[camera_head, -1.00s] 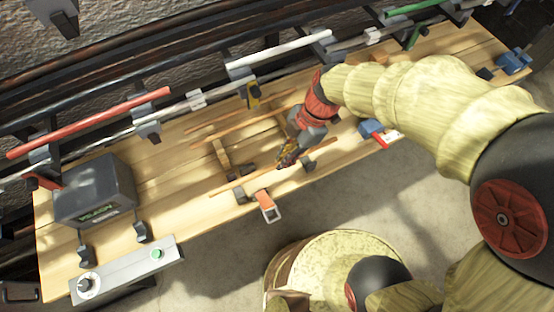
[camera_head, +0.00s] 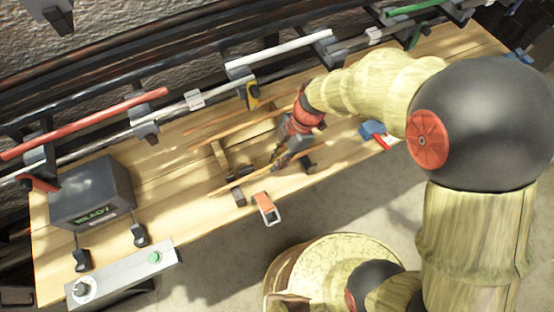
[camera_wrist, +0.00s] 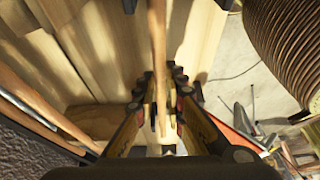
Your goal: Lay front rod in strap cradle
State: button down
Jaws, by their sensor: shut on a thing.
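The front rod (camera_head: 232,184) is a thin, light wooden lath, the one nearest the bench's front edge. My gripper (camera_head: 278,158) is shut on it near its right part and holds it close above the bench. In the wrist view the rod (camera_wrist: 157,35) runs up the picture from between the two fingers (camera_wrist: 160,105). Dark blocks stand near the rod, one at its left (camera_head: 239,197) and one right of the gripper (camera_head: 307,164). I cannot tell which fixture is the strap cradle, or whether the rod touches the blocks.
More wooden rods (camera_head: 238,129) lie behind on the bench (camera_head: 165,190). An orange clamp (camera_head: 265,207) sits at the front edge, and a blue and red tool (camera_head: 373,131) to the right. A dark box (camera_head: 92,192) and control panel (camera_head: 125,272) stand left. Rails line the back.

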jog(key=shift+f+b, duration=0.65)
jog(key=shift+b, duration=0.15)
jog(key=c, duration=1.9)
grip_release()
jog(key=shift+r, duration=0.1)
jog(key=shift+r+p, duration=0.75)
jog(key=shift+p, duration=0.3)
jog(key=p+v, duration=0.1)
jog(key=v, duration=1)
jog(key=shift+w+d+r, duration=0.1)
jog(key=shift+r, duration=0.2)
